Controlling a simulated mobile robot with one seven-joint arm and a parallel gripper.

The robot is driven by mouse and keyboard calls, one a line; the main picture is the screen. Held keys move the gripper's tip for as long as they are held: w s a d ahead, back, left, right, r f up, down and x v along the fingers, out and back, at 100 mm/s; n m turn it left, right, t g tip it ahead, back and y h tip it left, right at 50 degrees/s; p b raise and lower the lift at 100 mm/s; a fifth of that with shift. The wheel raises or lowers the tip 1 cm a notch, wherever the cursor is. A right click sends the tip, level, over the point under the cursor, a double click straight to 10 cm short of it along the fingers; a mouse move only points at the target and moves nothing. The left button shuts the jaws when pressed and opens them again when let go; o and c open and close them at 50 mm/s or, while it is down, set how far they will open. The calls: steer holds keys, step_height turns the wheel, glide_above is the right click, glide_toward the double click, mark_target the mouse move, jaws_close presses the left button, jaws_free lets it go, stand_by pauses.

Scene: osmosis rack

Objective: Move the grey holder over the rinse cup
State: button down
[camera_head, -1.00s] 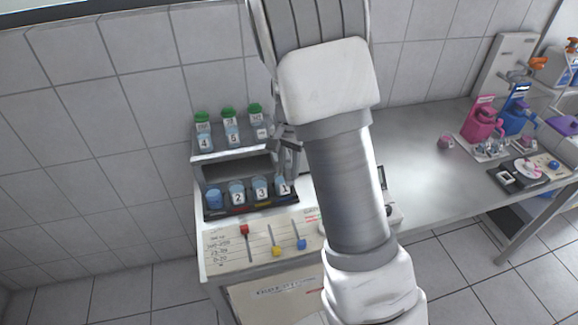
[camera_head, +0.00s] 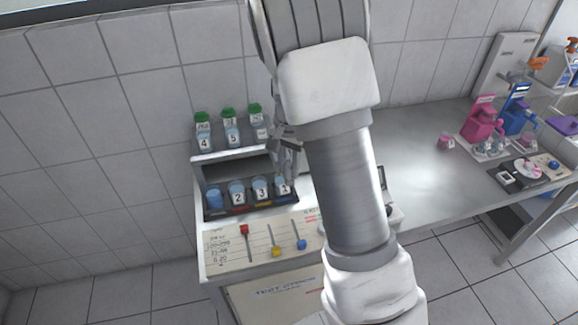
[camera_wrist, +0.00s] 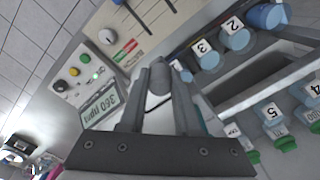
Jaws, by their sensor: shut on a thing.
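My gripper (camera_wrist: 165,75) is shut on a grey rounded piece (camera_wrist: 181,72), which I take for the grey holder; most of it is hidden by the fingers. In the head view my gripper (camera_head: 285,153) is at the right end of the rack, above the cup labelled 1 (camera_head: 283,188). The front row also has cups 2 (camera_head: 237,193) and 3 (camera_head: 261,189). An unlabelled blue cup (camera_head: 214,198) stands at its left end; it also shows in the wrist view (camera_wrist: 267,15). No cup is marked as the rinse cup in a way I can read.
Green-capped bottles (camera_head: 228,114) and cups 4 (camera_head: 205,143) and 5 (camera_head: 233,136) stand on the upper shelf. A panel with coloured sliders (camera_head: 275,252) lies in front. A display reading 360 ppm (camera_wrist: 104,104) is beside the gripper. Pink and blue bottles (camera_head: 482,122) stand far right.

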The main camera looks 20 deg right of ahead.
steer(key=a+p, duration=0.2)
steer(key=a, duration=1.9)
steer(key=shift+w+a+p, duration=0.2)
steer(key=shift+w+p, duration=0.1)
steer(key=shift+w, duration=0.1)
steer(key=shift+a+r, duration=0.1)
steer(key=c, duration=0.6)
jaws_free()
steer(key=shift+c, duration=0.2)
steer(key=shift+o, duration=0.2)
step_height(320, 180, up, 17)
steer(key=shift+r+b, duration=0.2)
steer(key=shift+b, duration=0.25)
